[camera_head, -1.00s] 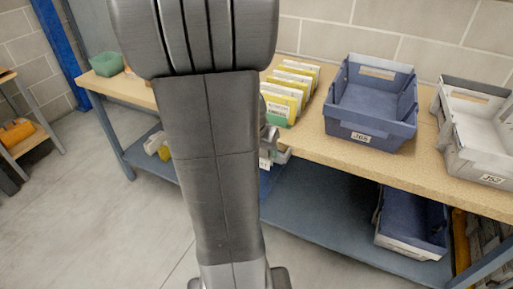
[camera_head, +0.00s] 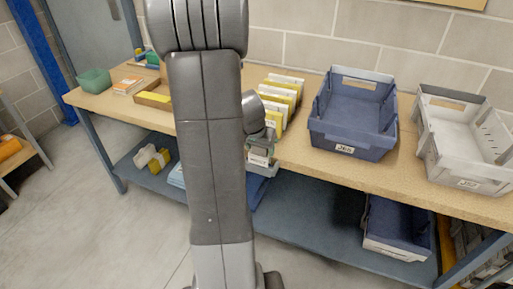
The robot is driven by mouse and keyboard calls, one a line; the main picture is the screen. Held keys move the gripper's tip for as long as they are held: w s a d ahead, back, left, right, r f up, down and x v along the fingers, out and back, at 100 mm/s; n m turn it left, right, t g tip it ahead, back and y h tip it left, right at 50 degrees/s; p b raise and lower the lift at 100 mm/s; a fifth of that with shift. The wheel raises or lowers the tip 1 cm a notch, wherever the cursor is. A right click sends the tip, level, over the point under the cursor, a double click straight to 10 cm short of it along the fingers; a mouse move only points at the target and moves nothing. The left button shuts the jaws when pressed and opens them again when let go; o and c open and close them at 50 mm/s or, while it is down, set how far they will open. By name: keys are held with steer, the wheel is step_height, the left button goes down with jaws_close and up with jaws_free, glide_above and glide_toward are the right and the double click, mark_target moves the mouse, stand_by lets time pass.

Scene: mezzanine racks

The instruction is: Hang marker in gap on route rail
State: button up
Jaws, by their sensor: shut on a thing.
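A row of upright yellow and white markers (camera_head: 281,92) stands on the workbench just right of my arm, left of the blue bin. My gripper (camera_head: 262,148) is at the bench's front edge, below and in front of the row, partly covered by my own arm. It is shut on a marker (camera_head: 260,159), of which a white labelled face shows. The route rail under the row and any gap in it cannot be made out.
A blue bin (camera_head: 352,143) and a grey bin (camera_head: 466,184) stand on the workbench (camera_head: 390,170) to the right. Another bin (camera_head: 398,245) sits on the lower shelf.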

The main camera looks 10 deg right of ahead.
mark_target(259, 153)
steer(key=shift+w+f+b, duration=0.1)
steer(key=shift+f+b, duration=2)
steer(key=shift+b, duration=0.4)
steer(key=o, duration=1)
steer(key=shift+o, duration=0.2)
steer(key=p+v, duration=0.1)
steer(key=v, duration=1.2)
steer(key=shift+r+p, duration=0.35)
steer(key=shift+p, duration=0.05)
